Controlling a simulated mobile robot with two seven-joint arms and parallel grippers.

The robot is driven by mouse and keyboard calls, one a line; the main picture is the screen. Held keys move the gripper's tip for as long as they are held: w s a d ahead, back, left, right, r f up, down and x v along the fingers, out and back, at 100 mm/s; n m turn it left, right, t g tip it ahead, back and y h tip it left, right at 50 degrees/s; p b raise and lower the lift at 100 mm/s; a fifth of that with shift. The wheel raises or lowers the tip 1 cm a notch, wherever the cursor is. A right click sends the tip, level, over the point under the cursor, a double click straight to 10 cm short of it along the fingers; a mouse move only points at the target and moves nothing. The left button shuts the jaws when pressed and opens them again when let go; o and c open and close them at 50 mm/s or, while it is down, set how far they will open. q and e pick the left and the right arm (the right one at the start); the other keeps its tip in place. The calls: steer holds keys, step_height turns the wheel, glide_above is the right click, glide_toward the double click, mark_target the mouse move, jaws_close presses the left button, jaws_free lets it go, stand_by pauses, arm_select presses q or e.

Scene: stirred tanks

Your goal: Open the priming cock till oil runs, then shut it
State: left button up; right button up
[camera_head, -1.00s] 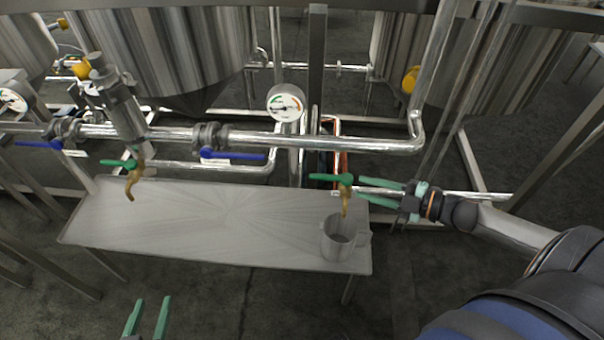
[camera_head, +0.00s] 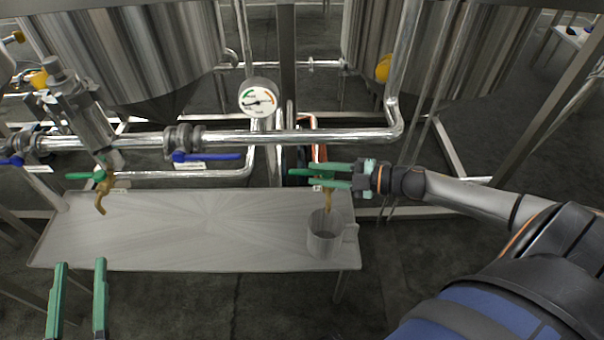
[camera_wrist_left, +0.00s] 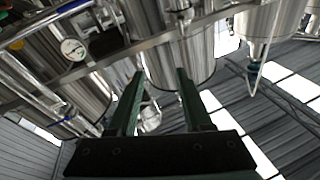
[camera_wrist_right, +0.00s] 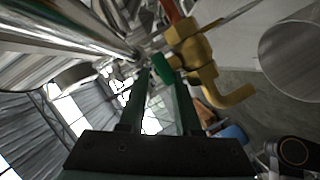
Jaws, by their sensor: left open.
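A brass cock (camera_head: 328,199) with a green handle hangs over a grey metal mug (camera_head: 322,243) on the bench. My right gripper (camera_head: 312,175) is at that cock, its fingers either side of the green handle. The right wrist view shows the handle (camera_wrist_right: 162,68) between the fingertips, beside the brass body (camera_wrist_right: 200,58); whether the fingers press on it is unclear. No oil stream is visible. A second brass cock (camera_head: 104,190) with a green handle is at the left. My left gripper (camera_head: 80,265) is open and empty near the bench's front left.
The metal bench (camera_head: 200,235) is bare apart from the mug. A steel pipe (camera_head: 300,137) crosses behind it, with a blue-levered valve (camera_head: 205,157) and a round gauge (camera_head: 259,98). Big steel tanks (camera_head: 150,55) stand behind. A steel post (camera_head: 287,60) rises behind the pipe.

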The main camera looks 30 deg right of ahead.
mark_target(312, 173)
arm_select(q)
step_height(312, 173, up, 6)
steer(key=s+m+t+h, duration=0.1)
steer(key=t+h, duration=0.1)
steer(key=shift+s+d+r+m+b, duration=0.15)
steer(key=shift+s+d+m+b, duration=0.1)
steer(key=shift+s+m+b, duration=0.15)
arm_select(e)
steer(key=x, duration=0.4)
steer(key=shift+w+a+f, duration=0.1)
steer(key=shift+w+a, duration=0.15)
steer(key=shift+w, duration=0.05)
jaws_close()
arm_select(q)
steer(key=shift+w, duration=0.1)
arm_select(e)
steer(key=shift+f, duration=0.1)
